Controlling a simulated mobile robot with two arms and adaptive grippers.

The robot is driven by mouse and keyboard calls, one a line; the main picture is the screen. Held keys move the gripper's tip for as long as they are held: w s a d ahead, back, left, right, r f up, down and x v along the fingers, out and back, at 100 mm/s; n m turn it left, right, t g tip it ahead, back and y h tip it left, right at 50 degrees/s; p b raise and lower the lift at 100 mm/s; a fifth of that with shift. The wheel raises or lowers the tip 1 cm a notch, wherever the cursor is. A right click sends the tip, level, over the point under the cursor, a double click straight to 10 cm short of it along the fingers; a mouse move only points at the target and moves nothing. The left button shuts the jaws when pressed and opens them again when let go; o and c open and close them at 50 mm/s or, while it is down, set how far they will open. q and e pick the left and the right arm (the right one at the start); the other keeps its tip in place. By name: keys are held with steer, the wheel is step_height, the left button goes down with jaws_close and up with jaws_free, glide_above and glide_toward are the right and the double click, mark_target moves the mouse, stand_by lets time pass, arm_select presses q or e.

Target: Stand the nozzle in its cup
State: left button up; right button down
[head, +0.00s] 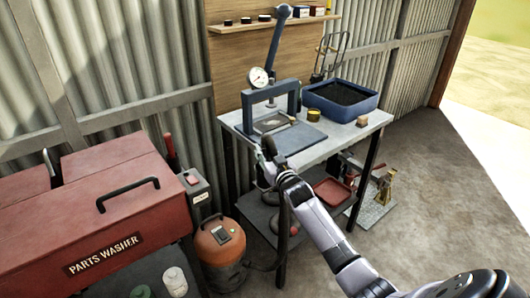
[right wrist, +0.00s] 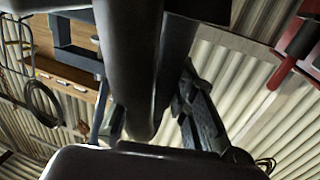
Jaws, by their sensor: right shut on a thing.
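My right gripper (head: 269,160) is at the front left corner of the workbench, its arm coming in from the lower right. In the right wrist view its fingers (right wrist: 150,108) are on either side of a thick dark rounded piece, which I take to be the nozzle (right wrist: 138,60); the gripper is shut on it. In the head view the held piece is small and dark against the bench, and its lower end is hard to make out. An orange tank (head: 219,255) with a dark hose stands on the floor at left. I cannot identify the cup. My left gripper is not in view.
A red parts washer (head: 105,215) stands at left. Open concrete floor (head: 440,190) lies at right.

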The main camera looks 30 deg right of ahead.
steer(key=shift+f, duration=0.25)
steer(key=c, duration=1.6)
jaws_free()
steer(key=shift+r, duration=0.1)
steer(key=shift+s+a+p, duration=0.1)
steer(key=shift+s+p, duration=0.45)
steer(key=shift+s+a+r+p, duration=0.1)
steer(key=shift+s+a+p, duration=0.1)
steer(key=shift+s+p, duration=0.85)
steer(key=shift+s+a+p, duration=0.2)
steer(key=shift+s+p, duration=0.4)
steer(key=shift+s, duration=0.7)
steer(key=s+p, duration=0.2)
steer(key=s, duration=0.1)
steer(key=s+p, duration=0.1)
steer(key=s, duration=0.1)
steer(key=shift+s+a, duration=0.1)
steer(key=shift+a, duration=0.3)
